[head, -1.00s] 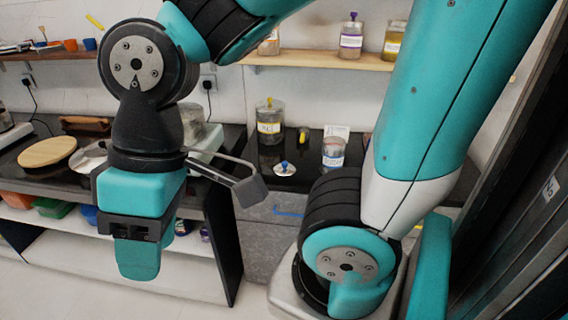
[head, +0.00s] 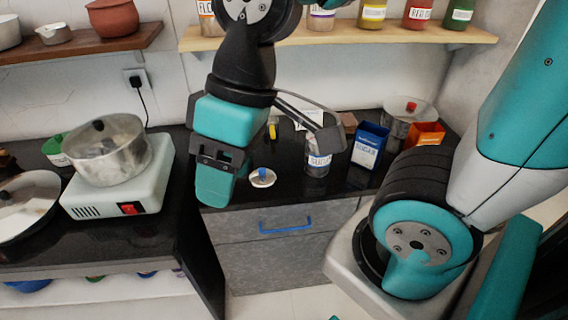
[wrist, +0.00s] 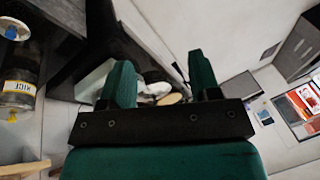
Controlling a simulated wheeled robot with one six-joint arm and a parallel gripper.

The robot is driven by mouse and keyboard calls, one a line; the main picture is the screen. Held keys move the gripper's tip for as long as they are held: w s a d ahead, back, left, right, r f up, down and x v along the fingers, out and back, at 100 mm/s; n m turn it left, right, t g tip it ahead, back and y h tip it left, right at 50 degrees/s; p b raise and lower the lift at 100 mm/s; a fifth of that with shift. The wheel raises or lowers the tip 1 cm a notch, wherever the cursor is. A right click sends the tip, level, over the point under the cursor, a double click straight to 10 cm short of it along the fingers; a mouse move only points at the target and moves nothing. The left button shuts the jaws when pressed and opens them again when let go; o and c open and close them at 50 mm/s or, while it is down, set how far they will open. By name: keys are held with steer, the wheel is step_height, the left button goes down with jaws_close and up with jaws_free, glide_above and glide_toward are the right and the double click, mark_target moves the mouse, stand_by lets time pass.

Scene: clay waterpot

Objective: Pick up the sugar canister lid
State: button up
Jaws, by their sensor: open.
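A small white lid with a blue knob (head: 262,177) lies on the dark counter, near its front edge, in the head view. The clear sugar canister (head: 317,163) stands to its right, open at the top as far as I can see. My gripper (head: 214,185) hangs to the left of the lid in the head view, apart from it. In the wrist view, my gripper's two green fingers (wrist: 160,82) are spread with nothing between them. The lid (wrist: 13,29) shows there at the upper left, outside the fingers.
A rice canister (wrist: 20,83) shows in the wrist view. A blue sugar box (head: 370,146), an orange box (head: 426,134) and a large pot (head: 407,113) stand at the right. A pot (head: 107,150) sits on a white stove (head: 128,190) at the left. A shelf (head: 330,35) runs above.

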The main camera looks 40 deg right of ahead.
steer(key=w+d+f+h+b, duration=0.1)
steer(key=w+d+f, duration=0.25)
steer(key=w, duration=0.35)
steer(key=w+d+f+b, duration=0.1)
steer(key=w+d+f, duration=0.1)
steer(key=w+d, duration=0.45)
steer(key=n+h, duration=0.2)
glide_above(262, 170)
steer(key=shift+t, duration=0.4)
steer(key=f, duration=2.4)
steer(key=shift+s+d+f, duration=0.1)
steer(key=shift+d+f, duration=0.1)
steer(key=shift+f, duration=0.1)
steer(key=shift+a+f+p, duration=0.15)
steer(key=shift+f+p, duration=0.75)
steer(key=shift+f, duration=2)
steer(key=c, duration=1)
